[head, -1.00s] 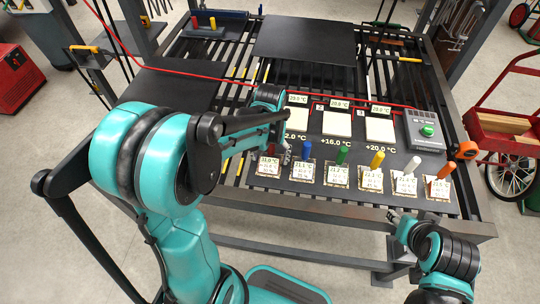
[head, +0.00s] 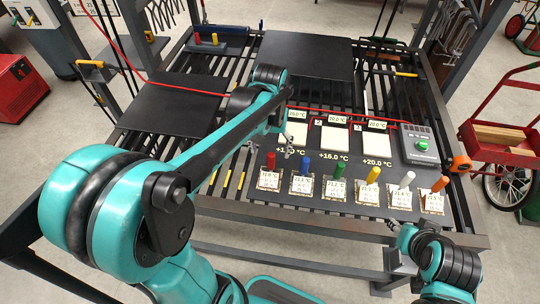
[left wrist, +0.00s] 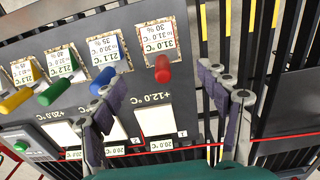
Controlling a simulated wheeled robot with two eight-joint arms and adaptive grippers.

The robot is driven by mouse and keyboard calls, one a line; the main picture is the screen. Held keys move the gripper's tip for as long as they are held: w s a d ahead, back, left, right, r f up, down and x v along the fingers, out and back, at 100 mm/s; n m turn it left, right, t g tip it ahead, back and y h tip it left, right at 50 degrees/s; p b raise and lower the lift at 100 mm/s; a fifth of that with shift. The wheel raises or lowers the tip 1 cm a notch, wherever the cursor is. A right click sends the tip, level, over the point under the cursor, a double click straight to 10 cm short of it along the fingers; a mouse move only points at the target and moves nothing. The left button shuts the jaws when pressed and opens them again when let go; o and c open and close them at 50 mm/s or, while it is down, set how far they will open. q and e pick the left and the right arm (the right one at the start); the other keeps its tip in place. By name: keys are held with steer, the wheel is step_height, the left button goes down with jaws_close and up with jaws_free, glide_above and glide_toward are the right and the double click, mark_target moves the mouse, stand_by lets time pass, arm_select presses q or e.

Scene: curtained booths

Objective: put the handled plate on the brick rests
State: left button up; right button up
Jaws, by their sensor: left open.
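Several small labelled plates with upright coloured handles stand in a row on a dark panel. The red-handled plate (head: 269,180) is at the left end in the head view. My left gripper (head: 287,142) is open and empty, above the panel between the red handle and the first white pad (head: 293,134). The blue-handled plate (head: 302,184) stands beside the red one. My right gripper (head: 393,224) is small at the table's front edge; its jaws are unclear. I cannot make out brick rests with certainty.
White pads with small displays and a control box with a green button (head: 422,146) sit behind the row. A red cable (head: 150,84) crosses the slatted table. Dark plates (head: 305,55) lie farther back. A red cart (head: 500,140) holding tan blocks stands at the right.

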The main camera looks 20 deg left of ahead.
arm_select(q)
steer(key=s+d+r+m+t, duration=0.2)
steer(key=s+d+t, duration=0.2)
steer(key=s+t, duration=0.3)
steer(key=s, duration=0.3)
steer(key=shift+m, duration=0.4)
step_height(320, 180, down, 5)
steer(key=b, duration=0.5)
steer(key=shift+r, duration=0.1)
